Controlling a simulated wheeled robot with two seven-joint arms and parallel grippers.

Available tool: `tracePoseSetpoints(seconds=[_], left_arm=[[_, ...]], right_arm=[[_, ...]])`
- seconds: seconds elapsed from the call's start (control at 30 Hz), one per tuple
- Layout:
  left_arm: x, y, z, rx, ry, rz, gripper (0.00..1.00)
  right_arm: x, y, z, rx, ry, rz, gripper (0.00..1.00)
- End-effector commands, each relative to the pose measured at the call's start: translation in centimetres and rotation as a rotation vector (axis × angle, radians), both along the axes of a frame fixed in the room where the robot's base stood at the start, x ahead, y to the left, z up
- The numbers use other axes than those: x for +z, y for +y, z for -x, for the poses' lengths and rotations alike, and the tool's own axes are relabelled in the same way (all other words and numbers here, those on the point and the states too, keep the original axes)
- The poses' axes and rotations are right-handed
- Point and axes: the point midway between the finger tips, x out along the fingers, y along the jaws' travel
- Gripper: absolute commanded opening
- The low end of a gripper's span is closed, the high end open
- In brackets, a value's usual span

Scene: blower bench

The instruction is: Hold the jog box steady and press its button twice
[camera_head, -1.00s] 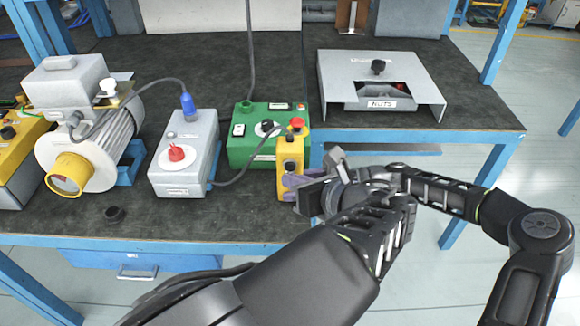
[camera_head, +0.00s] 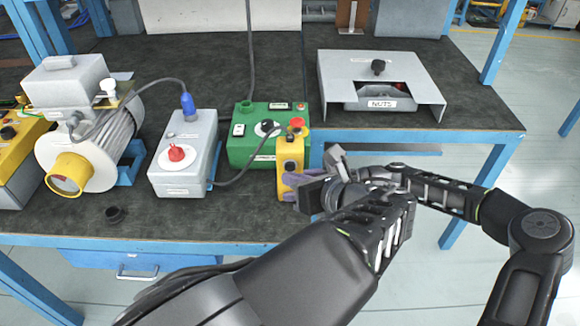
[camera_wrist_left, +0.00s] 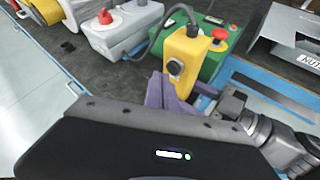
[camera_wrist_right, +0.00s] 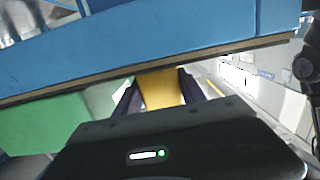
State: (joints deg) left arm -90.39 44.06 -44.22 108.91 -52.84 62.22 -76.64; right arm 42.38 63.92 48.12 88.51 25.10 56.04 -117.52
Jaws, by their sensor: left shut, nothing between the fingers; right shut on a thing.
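The yellow jog box (camera_head: 290,152) is upright at the bench's front edge, before the green box. A dark round button (camera_wrist_left: 176,68) is on its face in the left wrist view. My right gripper (camera_wrist_right: 158,80) is shut on the jog box, with a purple finger on each side of the yellow body. My left gripper (camera_wrist_left: 160,90) is shut and empty, its purple fingers low in front of the box face, below the button. Whether they touch the box I cannot tell. In the head view both grippers overlap, and the left arm hides part of the right one.
A green box (camera_head: 245,150) with a red mushroom knob (camera_wrist_left: 219,36) stands right behind. A grey box (camera_head: 185,160) with a red knob is to the left, and a motor (camera_head: 95,140) further left. A cable runs to the jog box. A NUTS tray (camera_head: 385,104) is back right.

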Motion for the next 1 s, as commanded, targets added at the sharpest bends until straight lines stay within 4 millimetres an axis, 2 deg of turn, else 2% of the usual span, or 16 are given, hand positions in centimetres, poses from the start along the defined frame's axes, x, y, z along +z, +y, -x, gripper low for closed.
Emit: tracePoseSetpoints(seconds=[1.0], left_arm=[[-0.02, 0.04, -1.02, 0.001, 0.0, -0.001, 0.0]], right_arm=[[-0.09, -0.03, -0.01, -0.001, 0.0, 0.001, 0.25]])
